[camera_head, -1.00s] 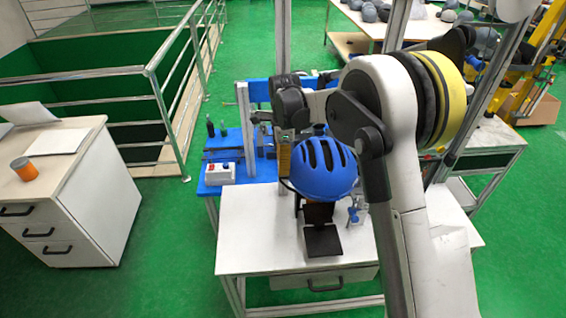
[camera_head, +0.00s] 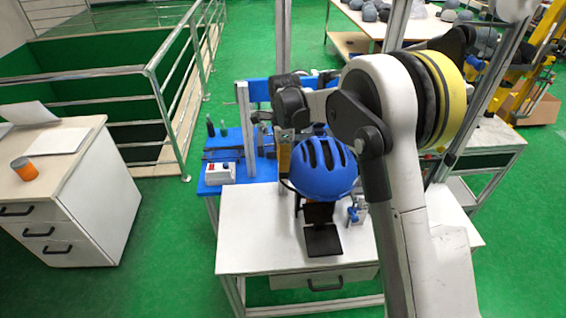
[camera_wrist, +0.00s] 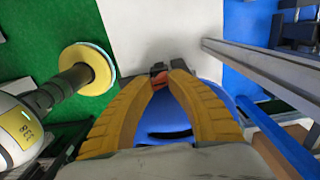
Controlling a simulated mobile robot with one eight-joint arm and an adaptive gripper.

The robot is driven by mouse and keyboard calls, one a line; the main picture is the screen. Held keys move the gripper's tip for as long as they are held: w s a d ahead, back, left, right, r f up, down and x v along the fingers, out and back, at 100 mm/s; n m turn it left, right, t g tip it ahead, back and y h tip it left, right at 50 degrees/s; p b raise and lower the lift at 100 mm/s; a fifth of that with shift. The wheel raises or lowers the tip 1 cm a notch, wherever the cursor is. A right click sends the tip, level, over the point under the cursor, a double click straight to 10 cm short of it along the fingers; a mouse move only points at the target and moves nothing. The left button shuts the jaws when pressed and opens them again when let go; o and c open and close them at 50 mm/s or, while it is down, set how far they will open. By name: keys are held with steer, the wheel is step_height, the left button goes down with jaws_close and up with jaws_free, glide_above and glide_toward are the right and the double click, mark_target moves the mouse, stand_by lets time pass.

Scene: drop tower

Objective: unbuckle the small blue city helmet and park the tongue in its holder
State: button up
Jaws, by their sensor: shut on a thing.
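The blue helmet (camera_head: 324,172) sits on a dark stand at the back of the white table, its vents facing up. My gripper is mostly hidden behind the helmet in the head view, with a bit of yellow finger showing at its left. In the wrist view my gripper (camera_wrist: 158,76) has its yellow fingers closed together at the tips on a small dark buckle part (camera_wrist: 157,68). A reddish-brown piece lies just below the tips. The blue helmet shell (camera_wrist: 163,120) shows below and between the fingers. I cannot make out the strap or which part is the tongue holder.
A small blue fixture (camera_head: 357,209) stands right of the helmet. A black plate (camera_head: 323,240) lies in front on the white table (camera_head: 255,235). A blue bench with a button box (camera_head: 221,173) is behind left. Metal posts stand close to my arm.

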steer(key=shift+r, duration=0.15)
steer(key=shift+r+p, duration=0.9)
steer(key=shift+r, duration=0.7)
steer(key=shift+s+a+f+b, duration=1.85)
steer(key=shift+s+f+b, duration=2)
steer(key=shift+s, duration=2.6)
steer(key=shift+s+d+f+b, duration=0.35)
steer(key=shift+s+d+f, duration=0.3)
steer(key=shift+d, duration=2.85)
steer(key=shift+s+d+f+b, duration=0.4)
steer(key=shift+s+d, duration=0.4)
steer(key=shift+d, duration=2.7)
steer(key=shift+s+d+f+b, duration=0.3)
steer(key=shift+s+d+f, duration=0.4)
steer(key=shift+d, duration=2.8)
